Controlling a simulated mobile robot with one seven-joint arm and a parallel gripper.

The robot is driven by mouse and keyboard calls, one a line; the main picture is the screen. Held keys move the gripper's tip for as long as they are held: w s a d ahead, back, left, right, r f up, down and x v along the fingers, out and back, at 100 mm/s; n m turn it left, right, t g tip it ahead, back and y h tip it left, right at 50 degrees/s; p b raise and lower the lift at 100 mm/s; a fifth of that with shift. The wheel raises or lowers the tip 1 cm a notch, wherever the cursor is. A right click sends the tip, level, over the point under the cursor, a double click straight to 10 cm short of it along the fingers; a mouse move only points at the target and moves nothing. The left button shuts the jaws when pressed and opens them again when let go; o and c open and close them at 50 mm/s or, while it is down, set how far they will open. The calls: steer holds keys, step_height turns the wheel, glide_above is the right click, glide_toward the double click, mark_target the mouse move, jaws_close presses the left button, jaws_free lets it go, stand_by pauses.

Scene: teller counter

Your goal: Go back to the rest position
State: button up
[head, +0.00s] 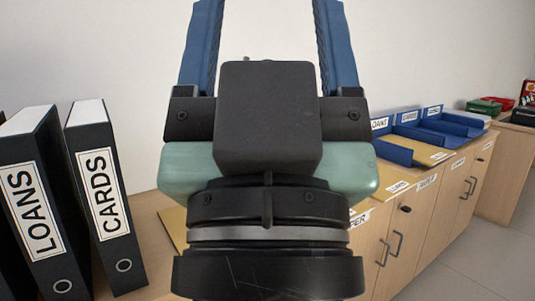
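My gripper (266,40) fills the middle of the head view, seen from behind. Its two blue fingers point up the picture and stand wide apart. Only the pale wall shows between them, so it is open and looks empty. The fingertips run out of or close to the top edge of the picture. The gripper body hides the middle of the counter.
Black binders labelled LOANS (37,200) and CARDS (103,195) stand upright at the left. Blue trays (405,149) line the wooden counter at the right, above cabinet doors (408,240). Green and red boxes (484,106) sit farther right. Open floor (475,265) shows at the lower right.

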step_height(320, 180, up, 36)
steer(key=p, duration=3.3)
steer(key=shift+f+p, duration=0.25)
steer(key=shift+p, duration=0.05)
steer(key=shift+f, duration=0.15)
